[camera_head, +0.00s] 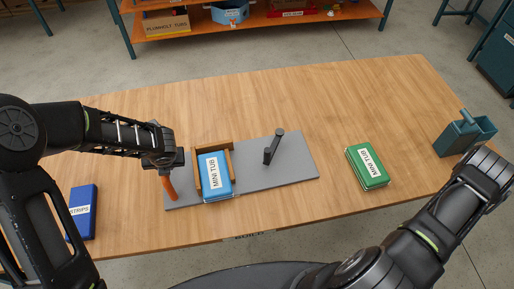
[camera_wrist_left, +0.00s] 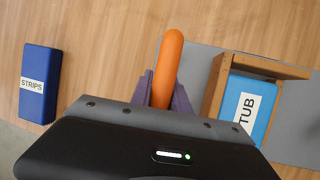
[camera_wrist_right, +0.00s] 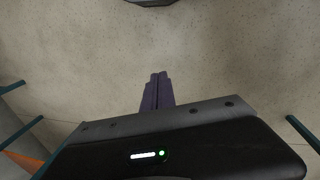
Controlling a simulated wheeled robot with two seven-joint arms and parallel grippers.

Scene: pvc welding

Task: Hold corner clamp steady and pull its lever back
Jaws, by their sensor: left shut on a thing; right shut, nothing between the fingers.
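A flat grey plate (camera_head: 296,166) lies on the table and carries a brown wooden corner frame (camera_head: 198,180) around a blue box marked MINI TUB (camera_head: 213,173). A dark upright lever-like part (camera_head: 273,147) stands on the plate right of the box. An orange handle (camera_head: 169,188) stands at the plate's left end. My left gripper (camera_wrist_left: 165,88) is shut on this orange handle, just left of the frame. I cannot tell from these views which part is the clamp's lever. My right gripper (camera_wrist_right: 158,80) is shut and empty, above bare floor away from the plate.
A blue STRIPS box (camera_head: 82,211) lies at the table's left. A green MINI TUB box (camera_head: 368,167) lies right of the plate. A teal open holder (camera_head: 464,136) stands at the right edge near my right arm. An orange shelf (camera_head: 265,18) stands behind the table.

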